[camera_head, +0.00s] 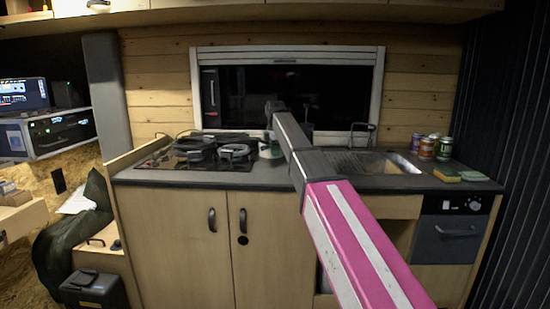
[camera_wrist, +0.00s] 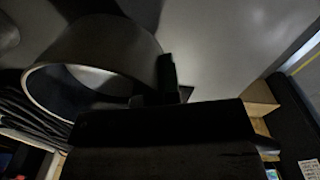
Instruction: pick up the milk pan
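In the wrist view a round, open metal vessel that looks like the milk pan (camera_wrist: 135,45) fills the upper left. It has a dark outside and a shiny inside. My gripper (camera_wrist: 167,85) shows there as dark shapes right beside the pan's wall. I cannot tell whether its fingers are apart, or touch or hold the pan. I cannot make out the milk pan for certain there; dark cookware (camera_head: 235,152) stands on the stove.
The black stove (camera_head: 155,163) is set in the left of the dark counter (camera_head: 265,178). The sink (camera_head: 395,165) is on the right, with several cans (camera_head: 427,147) and sponges (camera_head: 447,175) beyond it. A dark window (camera_head: 340,92) is behind the counter. Cabinet doors (camera_head: 180,235) stand below.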

